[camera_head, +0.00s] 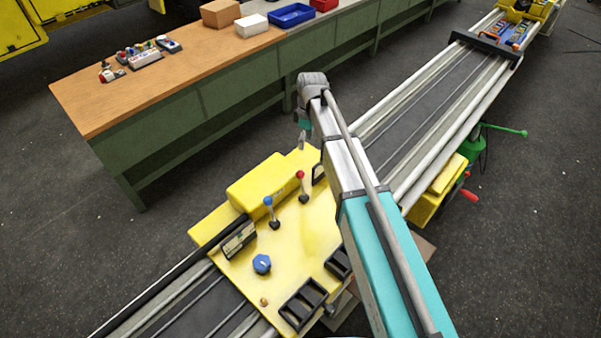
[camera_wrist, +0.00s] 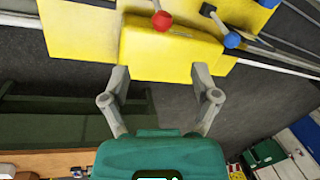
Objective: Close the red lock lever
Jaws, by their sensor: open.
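The red lock lever (camera_head: 300,175) has a red ball on a thin shaft and stands roughly upright on the yellow panel (camera_head: 315,235). Its red ball also shows near the top middle of the wrist view (camera_wrist: 162,20). A similar lever with a blue ball (camera_head: 268,201) stands left of it; that ball is right of the red one in the wrist view (camera_wrist: 231,40). My gripper (camera_wrist: 159,73) is open, its two fingers apart with nothing held. In the head view my gripper (camera_head: 302,140) is small and partly hidden by my arm, beyond and apart from the red lever.
A raised yellow box (camera_head: 257,186) sits beside the levers. The panel also bears a blue knob (camera_head: 262,264) and black switches (camera_head: 303,304). A long green workbench with a wooden top (camera_head: 85,95) runs behind. Rails (camera_head: 370,130) extend to the upper right.

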